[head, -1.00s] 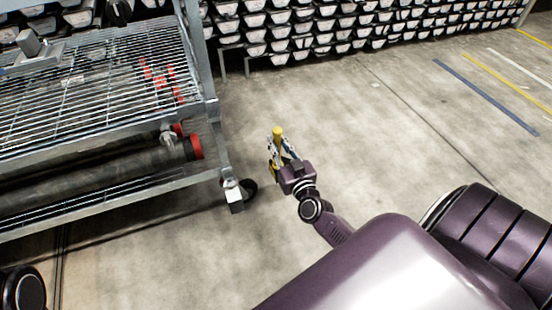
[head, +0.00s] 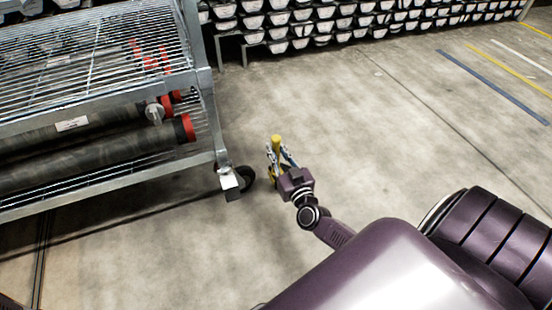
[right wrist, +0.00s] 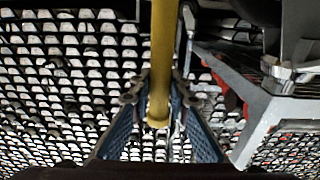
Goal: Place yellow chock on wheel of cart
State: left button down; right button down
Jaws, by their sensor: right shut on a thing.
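The yellow chock (head: 276,141) is held in my right gripper (head: 279,160), low over the floor to the right of the cart. In the right wrist view, a yellow bar of the chock (right wrist: 162,70) runs upright between the two blue finger pads of my right gripper (right wrist: 160,118), which is shut on it. The cart (head: 212,120) is a grey metal frame with wire shelves at the left. Its dark wheel (head: 246,176) sits under the near right corner, just left of the chock, with a visible gap in the head view. My left gripper is not in view.
Dark core tubes with red ends (head: 185,128) lie on the cart's lower shelf. Racks of stacked liners (head: 310,30) line the back wall. The concrete floor (head: 400,130) right of the cart is clear, with painted lines at the far right.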

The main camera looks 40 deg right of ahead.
notch_tip(320, 180, down, 3)
jog(key=shift+w+b, duration=0.1)
jog(key=shift+b, duration=1)
jog(key=shift+r, duration=0.1)
jog(key=c, duration=2.3)
grip_release()
jog(key=shift+f, duration=0.3)
jog(key=o, duration=0.5)
jog(key=shift+r, duration=0.1)
